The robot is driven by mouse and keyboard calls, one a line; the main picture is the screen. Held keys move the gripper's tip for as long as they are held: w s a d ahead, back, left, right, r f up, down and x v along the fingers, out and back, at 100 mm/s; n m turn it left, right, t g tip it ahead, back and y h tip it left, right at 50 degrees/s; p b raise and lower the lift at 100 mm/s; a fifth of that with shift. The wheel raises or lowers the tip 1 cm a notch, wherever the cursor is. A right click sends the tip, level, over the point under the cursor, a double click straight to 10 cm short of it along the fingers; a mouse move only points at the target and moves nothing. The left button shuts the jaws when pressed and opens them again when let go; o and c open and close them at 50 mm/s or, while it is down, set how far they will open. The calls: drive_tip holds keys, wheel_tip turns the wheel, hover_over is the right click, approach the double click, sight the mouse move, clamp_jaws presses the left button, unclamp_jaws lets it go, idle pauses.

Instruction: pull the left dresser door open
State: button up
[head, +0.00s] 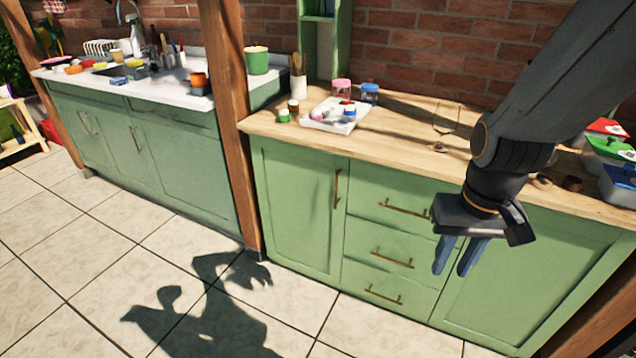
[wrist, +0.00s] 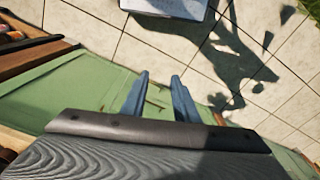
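The green dresser has a wooden top (head: 395,150). Its left door (head: 297,208) is shut and has a vertical brass handle (head: 337,189) near its right edge. My gripper (head: 457,262) hangs in front of the dresser's right part, well to the right of that handle. Its two blue fingers point down, are apart and hold nothing. In the wrist view the fingers (wrist: 160,95) are also apart, with the green dresser front (wrist: 75,92) behind them. I cannot tell which door or drawer shows there.
Several drawers with brass handles (head: 393,258) are between the dresser's doors. A wooden post (head: 228,120) stands at the dresser's left end. A white tray (head: 333,118) and jars stand on the top. The tiled floor (head: 300,300) in front is clear.

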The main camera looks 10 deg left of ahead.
drive_tip(key=w+a+f+t+b, duration=0.2)
drive_tip(key=w+a+f+b, duration=0.15)
drive_tip(key=w, duration=0.45)
drive_tip(key=w+a+f+n+t+y+b, duration=0.1)
drive_tip(key=w+a+f+t+b, duration=0.2)
drive_tip(key=w, duration=0.4)
drive_tip(key=w+a+f+t+b, duration=0.2)
drive_tip(key=w+f, duration=0.3)
drive_tip(key=w, duration=0.3)
drive_tip(key=w+a+f+n+t+y+b, duration=0.1)
drive_tip(key=w+a+f+t+b, duration=0.2)
drive_tip(key=w+a, duration=0.4)
drive_tip(key=w+a+f+t+y+b, duration=0.2)
drive_tip(key=w+a+t+b, duration=0.4)
drive_tip(key=w, duration=0.7)
drive_tip(key=shift+w+a+f+n+t, duration=0.2)
drive_tip(key=shift+a+f+n+t, duration=0.15)
drive_tip(key=shift+a, duration=0.45)
drive_tip(key=shift+c, duration=0.4)
clamp_jaws()
